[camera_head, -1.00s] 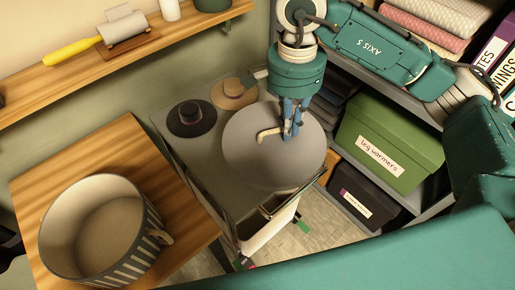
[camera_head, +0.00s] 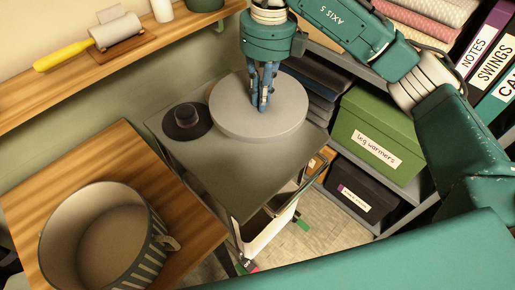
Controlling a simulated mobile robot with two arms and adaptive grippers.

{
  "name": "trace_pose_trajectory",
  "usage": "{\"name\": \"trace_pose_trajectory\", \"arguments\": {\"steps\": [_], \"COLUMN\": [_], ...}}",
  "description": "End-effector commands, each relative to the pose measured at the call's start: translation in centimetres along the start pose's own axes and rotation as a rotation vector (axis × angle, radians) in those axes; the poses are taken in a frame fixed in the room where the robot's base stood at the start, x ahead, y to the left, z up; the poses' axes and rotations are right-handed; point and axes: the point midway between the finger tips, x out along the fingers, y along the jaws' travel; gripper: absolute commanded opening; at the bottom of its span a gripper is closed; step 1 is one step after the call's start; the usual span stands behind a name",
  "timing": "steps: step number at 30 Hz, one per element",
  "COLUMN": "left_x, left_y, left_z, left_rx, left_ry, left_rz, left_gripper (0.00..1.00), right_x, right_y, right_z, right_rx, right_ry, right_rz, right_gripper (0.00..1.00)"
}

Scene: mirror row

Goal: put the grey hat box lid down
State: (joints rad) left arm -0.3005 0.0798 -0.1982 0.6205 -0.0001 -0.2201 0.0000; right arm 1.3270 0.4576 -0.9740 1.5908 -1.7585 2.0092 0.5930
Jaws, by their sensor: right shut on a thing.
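The grey hat box lid (camera_head: 285,118) is a flat round disc. It is level at the back right of the grey trolley top (camera_head: 205,160); I cannot tell whether it touches the trolley. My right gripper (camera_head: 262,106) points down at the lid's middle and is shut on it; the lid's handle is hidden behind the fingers. The striped round hat box (camera_head: 155,262) stands open and empty on the wooden table at the left. My left gripper is not in view.
A dark hat (camera_head: 187,120) lies on the trolley just left of the lid. The trolley's front part is clear. A green box (camera_head: 376,135) and a black box (camera_head: 358,192) stand on the shelves at right. A wooden wall shelf (camera_head: 130,65) runs along the back left.

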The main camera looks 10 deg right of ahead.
Motion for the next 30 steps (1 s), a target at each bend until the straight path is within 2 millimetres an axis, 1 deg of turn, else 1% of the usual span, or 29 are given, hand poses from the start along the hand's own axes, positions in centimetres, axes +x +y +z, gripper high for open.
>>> {"name": "trace_pose_trajectory", "arguments": {"steps": [3, 6, 9, 11, 14, 24, 27, 30], "left_x": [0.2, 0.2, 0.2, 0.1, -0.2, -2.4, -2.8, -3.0], "left_y": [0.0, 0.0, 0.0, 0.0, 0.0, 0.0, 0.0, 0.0], "left_z": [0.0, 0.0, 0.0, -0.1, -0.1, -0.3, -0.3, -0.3], "left_rx": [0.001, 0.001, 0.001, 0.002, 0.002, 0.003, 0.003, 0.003], "left_ry": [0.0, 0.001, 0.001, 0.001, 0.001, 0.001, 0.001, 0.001], "left_rz": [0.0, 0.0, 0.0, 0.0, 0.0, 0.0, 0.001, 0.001], "left_gripper": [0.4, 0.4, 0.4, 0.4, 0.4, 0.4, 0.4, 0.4], "right_x": [-0.1, -0.3, -0.2, 0.3, 2.0, 10.9, 13.1, 14.5], "right_y": [0.2, 0.3, 0.4, 0.4, 0.3, -0.2, -0.4, -0.5], "right_z": [0.7, 1.0, 1.2, 1.3, 1.2, 0.9, 1.0, 1.1], "right_rx": [0.143, 0.229, 0.278, 0.292, 0.299, 0.298, 0.297, 0.297], "right_ry": [-0.009, -0.014, -0.016, -0.016, -0.012, -0.01, -0.014, -0.015], "right_rz": [0.001, 0.0, 0.0, 0.0, 0.0, 0.0, 0.001, 0.0], "right_gripper": [0.0, 0.0, 0.0, 0.0, 0.0, 0.0, 0.0, 0.0]}}
